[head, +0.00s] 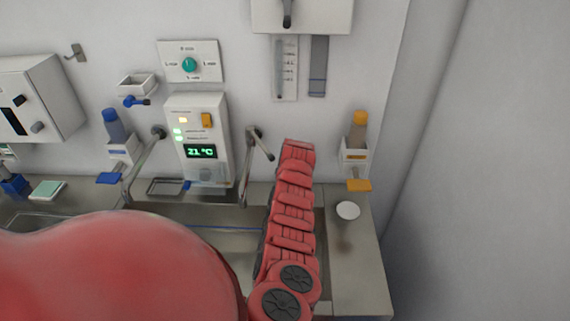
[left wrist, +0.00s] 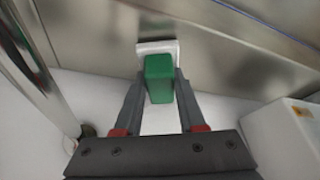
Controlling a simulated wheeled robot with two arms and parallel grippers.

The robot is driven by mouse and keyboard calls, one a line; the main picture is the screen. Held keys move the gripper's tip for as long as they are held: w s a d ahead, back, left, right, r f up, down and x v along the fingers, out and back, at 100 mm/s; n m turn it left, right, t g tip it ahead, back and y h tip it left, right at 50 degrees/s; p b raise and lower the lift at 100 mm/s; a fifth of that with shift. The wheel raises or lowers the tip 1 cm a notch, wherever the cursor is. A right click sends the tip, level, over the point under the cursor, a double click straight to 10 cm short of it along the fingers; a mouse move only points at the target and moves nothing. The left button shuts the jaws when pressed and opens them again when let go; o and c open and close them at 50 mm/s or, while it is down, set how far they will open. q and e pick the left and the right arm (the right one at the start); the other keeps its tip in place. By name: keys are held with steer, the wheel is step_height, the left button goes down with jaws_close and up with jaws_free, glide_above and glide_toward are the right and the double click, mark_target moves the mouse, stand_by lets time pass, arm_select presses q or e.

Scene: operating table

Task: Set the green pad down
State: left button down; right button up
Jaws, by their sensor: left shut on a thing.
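In the left wrist view, the green pad (left wrist: 159,78) is a dark green block between the two fingers of my left gripper (left wrist: 160,85). The fingers are shut on its sides. A white piece (left wrist: 157,47) shows just beyond the pad; I cannot tell whether it is joined to it. A metal surface lies past the pad. In the head view, red arm parts of mine fill the lower left and centre, and neither gripper can be made out. My right gripper shows in no view.
A pale green flat piece (head: 47,190) lies on the left of the counter. A white control box (head: 199,140) reading 21 °C is at the wall, with metal taps beside it. A white round piece (head: 347,210) lies on the counter (head: 362,265) at the right, with bare room in front.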

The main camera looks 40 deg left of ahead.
arm_select(q)
steer(key=shift+f, duration=0.1)
steer(key=shift+f+b, duration=0.25)
steer(key=shift+b, duration=0.1)
steer(key=c, duration=0.5)
jaws_free()
steer(key=shift+s+r, duration=0.1)
steer(key=shift+r+p, duration=0.25)
steer(key=shift+p, duration=0.1)
steer(key=shift+s+d+r+b, duration=0.1)
steer(key=shift+d+r+b, duration=0.05)
steer(key=shift+r+b, duration=0.25)
steer(key=b+v, duration=0.3)
steer(key=v, duration=0.8)
